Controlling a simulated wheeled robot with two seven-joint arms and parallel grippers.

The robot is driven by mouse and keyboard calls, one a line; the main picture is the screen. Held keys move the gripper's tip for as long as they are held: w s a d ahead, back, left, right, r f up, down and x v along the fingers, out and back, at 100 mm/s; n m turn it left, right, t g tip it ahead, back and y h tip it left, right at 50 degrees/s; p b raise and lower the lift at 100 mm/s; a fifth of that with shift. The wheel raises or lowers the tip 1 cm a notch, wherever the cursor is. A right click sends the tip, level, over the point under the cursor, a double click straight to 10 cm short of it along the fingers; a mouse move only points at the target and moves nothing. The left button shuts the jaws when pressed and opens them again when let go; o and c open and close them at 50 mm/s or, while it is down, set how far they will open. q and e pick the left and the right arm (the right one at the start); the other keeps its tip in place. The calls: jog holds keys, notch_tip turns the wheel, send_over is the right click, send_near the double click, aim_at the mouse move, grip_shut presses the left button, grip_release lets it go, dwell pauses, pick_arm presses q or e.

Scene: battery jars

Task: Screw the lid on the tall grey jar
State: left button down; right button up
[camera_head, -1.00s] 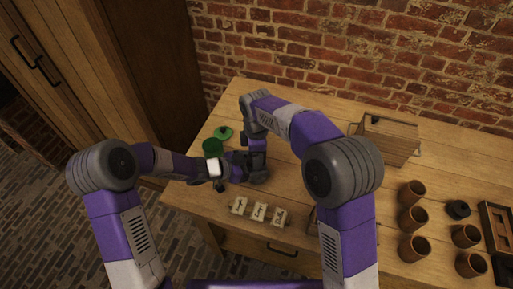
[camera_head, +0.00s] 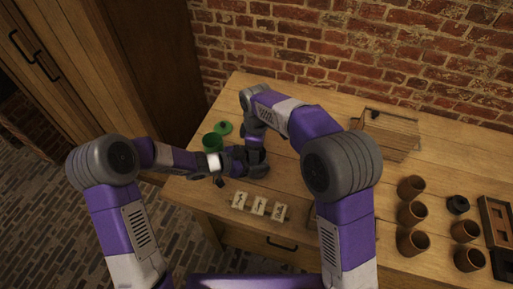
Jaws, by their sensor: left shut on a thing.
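My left gripper (camera_head: 240,161) reaches in from the left over the table's near left part. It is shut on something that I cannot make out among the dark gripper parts. My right gripper (camera_head: 257,168) points down from above at the same spot, close against the left one. Its fingers are hidden, so I cannot tell whether it is open or shut. I cannot pick out the tall grey jar or its lid; the two hands cover that spot. A green jar (camera_head: 211,142) stands open just left of the hands, and a green lid (camera_head: 223,128) lies behind it.
Several numbered white cards (camera_head: 258,206) stand near the front edge. Several brown cups (camera_head: 411,213), a small black round piece (camera_head: 458,204) and a dark wooden tray (camera_head: 484,215) are at right. A wooden rack (camera_head: 388,138) stands at the back. The table middle is partly clear.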

jog(key=o, duration=1.2)
jog(key=shift+r, duration=2.25)
